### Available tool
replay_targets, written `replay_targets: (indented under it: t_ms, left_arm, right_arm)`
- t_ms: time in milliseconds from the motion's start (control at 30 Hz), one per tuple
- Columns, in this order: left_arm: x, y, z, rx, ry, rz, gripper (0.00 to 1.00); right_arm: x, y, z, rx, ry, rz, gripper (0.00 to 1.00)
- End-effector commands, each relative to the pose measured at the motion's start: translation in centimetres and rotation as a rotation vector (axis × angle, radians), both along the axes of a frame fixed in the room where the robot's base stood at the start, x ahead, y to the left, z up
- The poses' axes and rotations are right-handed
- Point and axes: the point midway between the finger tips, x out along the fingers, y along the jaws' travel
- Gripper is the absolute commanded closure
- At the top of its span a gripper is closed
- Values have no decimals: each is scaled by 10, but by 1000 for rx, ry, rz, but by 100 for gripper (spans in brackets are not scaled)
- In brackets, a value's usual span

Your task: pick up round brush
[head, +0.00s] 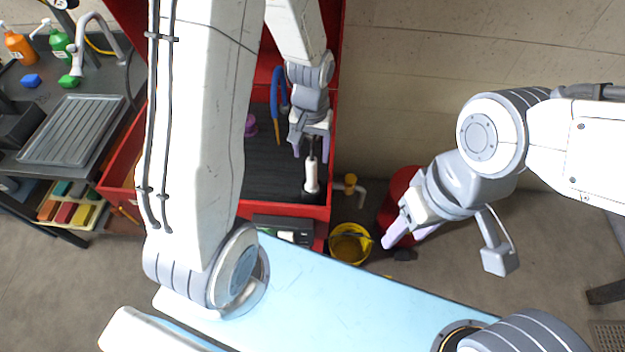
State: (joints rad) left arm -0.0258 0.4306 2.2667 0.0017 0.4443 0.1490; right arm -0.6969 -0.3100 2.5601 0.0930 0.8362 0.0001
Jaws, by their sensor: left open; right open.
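What looks like the round brush (312,178) stands in the red cabinet's dark work surface, near its right edge. It has a thin dark upper part, a white body and a dark round lower end. My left gripper (311,150) is open just above it, with its fingers on either side of the thin upper part. I cannot tell whether they touch it. My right gripper (408,238) is open and empty, off to the right above the floor and near a red round container (397,195).
The red cabinet (334,60) has upright side walls close to my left gripper. Blue-handled pliers (275,90) and a purple item (250,125) are left of it. A yellow bucket (350,245) stands on the floor. A sink counter (70,130) is at the far left.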

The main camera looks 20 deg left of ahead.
Motion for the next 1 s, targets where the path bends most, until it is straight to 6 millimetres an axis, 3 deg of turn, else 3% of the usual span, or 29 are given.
replay_targets:
  t_ms: [600,967,1000]
  left_arm:
    - [-7,-3,-68,0,4,-2,31]
    - [-6,-2,-78,-1,-1,-2,31]
    - [-6,-2,-78,-1,-1,-2,42]
  right_arm:
    - [0,0,15,0,0,-1,47]
    - [0,0,15,0,0,-1,47]
    - [0,0,15,0,0,-1,47]
